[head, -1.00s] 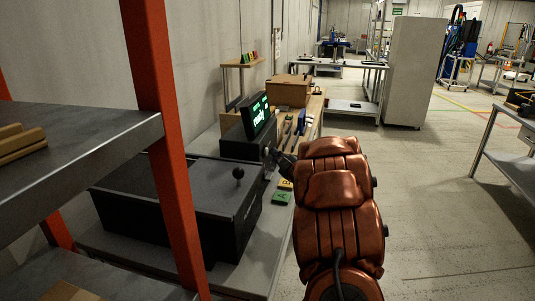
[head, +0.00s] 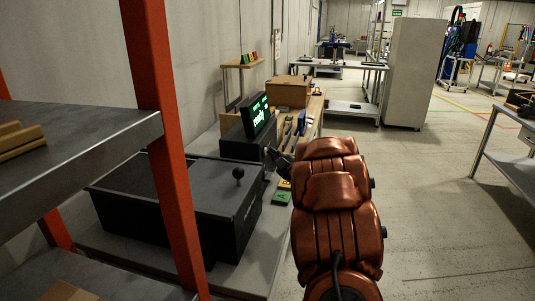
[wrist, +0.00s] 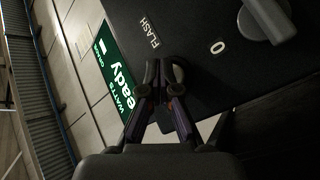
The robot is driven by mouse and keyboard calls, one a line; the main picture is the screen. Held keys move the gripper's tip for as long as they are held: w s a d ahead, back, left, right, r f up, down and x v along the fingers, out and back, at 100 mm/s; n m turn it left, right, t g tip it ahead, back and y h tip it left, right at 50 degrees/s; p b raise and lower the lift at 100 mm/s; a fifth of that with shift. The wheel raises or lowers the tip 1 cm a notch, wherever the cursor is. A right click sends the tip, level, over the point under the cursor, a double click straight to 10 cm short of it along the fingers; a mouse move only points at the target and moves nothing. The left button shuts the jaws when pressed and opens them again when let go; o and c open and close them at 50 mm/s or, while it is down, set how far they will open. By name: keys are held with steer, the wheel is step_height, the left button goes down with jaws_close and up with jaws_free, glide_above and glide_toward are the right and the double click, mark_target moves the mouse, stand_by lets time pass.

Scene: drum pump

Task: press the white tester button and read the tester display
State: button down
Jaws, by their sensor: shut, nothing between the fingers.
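The tester (head: 240,149) is a dark box on the bench in the head view. Its lit display (head: 258,115) shows green "ready" text. In the wrist view the green display (wrist: 117,88) reads "eady" and "WATTS", partly cut off by my gripper. The tester's black face (wrist: 190,25) carries the label "FLASH", a "0" mark and a grey knob (wrist: 267,18). My gripper (wrist: 164,73) is shut and empty, its fingertips in front of the face beside "FLASH". It shows small at the tester in the head view (head: 271,156). I cannot make out the white button; contact is unclear.
A large black case (head: 185,208) with a ball-topped lever stands on the bench nearer me. Green and yellow lettered blocks (head: 281,197) lie by the bench edge. An orange rack post (head: 168,150) and shelf (head: 75,150) stand at left.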

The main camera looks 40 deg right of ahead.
steer(key=shift+w+a, duration=0.1)
stand_by(0.5)
steer(key=shift+s+d, duration=0.55)
steer(key=shift+s, duration=0.2)
steer(key=shift+s+d+p, duration=0.2)
steer(key=shift+s+d, duration=0.55)
steer(key=shift+s, duration=0.3)
steer(key=shift+s+d+p, duration=0.2)
steer(key=shift+s+d, duration=0.5)
steer(key=shift+s, duration=0.35)
